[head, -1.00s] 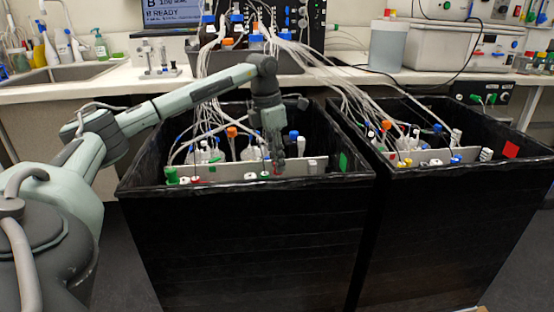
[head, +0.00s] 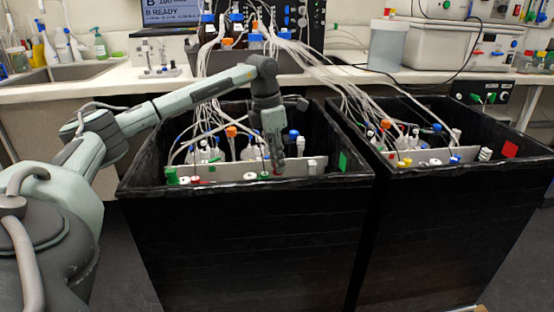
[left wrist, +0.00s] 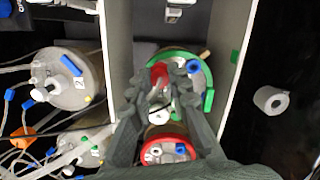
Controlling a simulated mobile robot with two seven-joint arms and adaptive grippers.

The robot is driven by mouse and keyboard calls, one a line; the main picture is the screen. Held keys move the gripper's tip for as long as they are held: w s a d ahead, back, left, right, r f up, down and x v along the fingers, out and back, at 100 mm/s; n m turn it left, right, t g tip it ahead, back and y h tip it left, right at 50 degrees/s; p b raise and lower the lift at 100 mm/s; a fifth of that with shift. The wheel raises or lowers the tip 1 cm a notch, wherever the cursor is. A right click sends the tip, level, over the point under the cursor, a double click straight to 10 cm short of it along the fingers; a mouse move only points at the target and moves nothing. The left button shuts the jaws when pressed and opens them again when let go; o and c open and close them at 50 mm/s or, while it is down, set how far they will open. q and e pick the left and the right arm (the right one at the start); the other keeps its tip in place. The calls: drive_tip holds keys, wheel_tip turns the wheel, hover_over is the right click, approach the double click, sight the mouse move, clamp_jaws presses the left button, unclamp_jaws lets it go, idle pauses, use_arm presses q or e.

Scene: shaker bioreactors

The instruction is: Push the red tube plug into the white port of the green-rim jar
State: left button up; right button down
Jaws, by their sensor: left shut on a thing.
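My left gripper (head: 277,168) reaches down into the left black bin in the head view. In the left wrist view the gripper (left wrist: 166,82) is shut on the red tube plug (left wrist: 159,72), which shows between its fingertips. The green-rim jar (left wrist: 208,78) lies under the fingers there, with a blue piece on its lid. The fingers hide part of the jar's lid, and I cannot tell whether the plug touches the white port. A red-rim jar (left wrist: 166,151) stands close by, partly behind the gripper. My right gripper is not in view.
The left black bin (head: 240,230) and right black bin (head: 450,220) hold jars with many tubes. Other lidded jars (left wrist: 72,77) with tubes stand left of a pale divider (left wrist: 117,40). A white roll-shaped piece (left wrist: 271,100) lies at the right.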

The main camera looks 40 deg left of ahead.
use_arm(q)
drive_tip(key=shift+f, duration=1)
idle(0.8)
drive_tip(key=o, duration=0.9)
drive_tip(key=shift+c, duration=0.2)
wheel_tip(320, 180, up, 12)
drive_tip(key=s, duration=0.1)
drive_tip(key=shift+s+a, duration=0.3)
drive_tip(key=shift+a, duration=0.1)
